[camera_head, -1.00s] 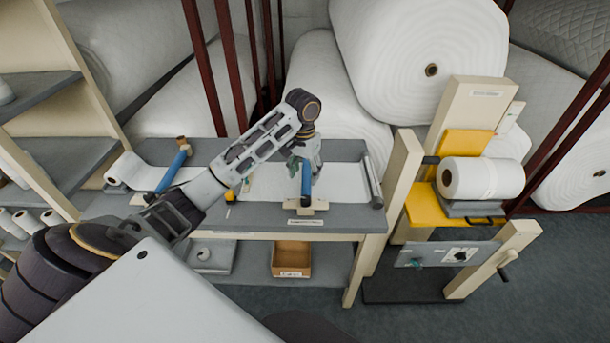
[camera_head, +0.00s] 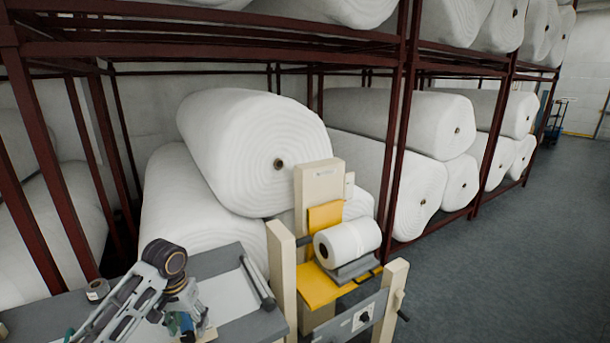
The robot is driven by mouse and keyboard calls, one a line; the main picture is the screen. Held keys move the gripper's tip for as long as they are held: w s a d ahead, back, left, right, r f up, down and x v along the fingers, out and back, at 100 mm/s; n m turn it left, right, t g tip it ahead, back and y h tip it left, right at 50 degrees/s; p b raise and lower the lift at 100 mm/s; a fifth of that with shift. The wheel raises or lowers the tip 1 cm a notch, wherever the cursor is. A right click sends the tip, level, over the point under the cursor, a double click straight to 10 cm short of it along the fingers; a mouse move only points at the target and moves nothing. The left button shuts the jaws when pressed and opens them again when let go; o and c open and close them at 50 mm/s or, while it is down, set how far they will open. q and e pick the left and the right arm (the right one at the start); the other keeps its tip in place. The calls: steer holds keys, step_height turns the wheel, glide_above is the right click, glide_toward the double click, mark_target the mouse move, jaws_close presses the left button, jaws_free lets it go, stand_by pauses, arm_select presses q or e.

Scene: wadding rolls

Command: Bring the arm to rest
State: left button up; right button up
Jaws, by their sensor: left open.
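My left arm comes in at the bottom left, bent at a dark round joint. My left gripper (camera_head: 178,318) hangs below that joint, pointing down over the grey workbench (camera_head: 228,262). It is open, though its fingers are small and partly hidden. A blue-handled tool (camera_head: 187,326) stands on the bench right by the fingers; I cannot tell whether they touch it. A white sheet (camera_head: 232,294) lies on the bench to the right of the gripper. My right gripper is not in view.
A beige and yellow stand (camera_head: 316,285) holding a small white roll (camera_head: 347,241) is right of the bench. Large white wadding rolls (camera_head: 250,150) lie on dark red racks (camera_head: 397,130) behind. Grey floor (camera_head: 480,280) is clear at the right.

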arm_select(q)
steer(key=s+d+f+m+t, duration=0.1)
steer(key=s+d+f+m, duration=0.1)
steer(key=s+d+f, duration=0.65)
steer(key=shift+s+f+t, duration=0.5)
steer(key=shift+s+t, duration=0.6)
steer(key=shift+s, duration=5.15)
step_height(320, 180, down, 35)
steer(key=s+g+b, duration=0.1)
steer(key=s+b, duration=0.1)
steer(key=s, duration=0.1)
steer(key=s+a+f+b, duration=0.1)
steer(key=s+f, duration=1)
steer(key=s+a+f+g+b, duration=0.1)
steer(key=s+a+f, duration=0.1)
steer(key=s+f, duration=0.9)
steer(key=shift+a+m+g, duration=0.3)
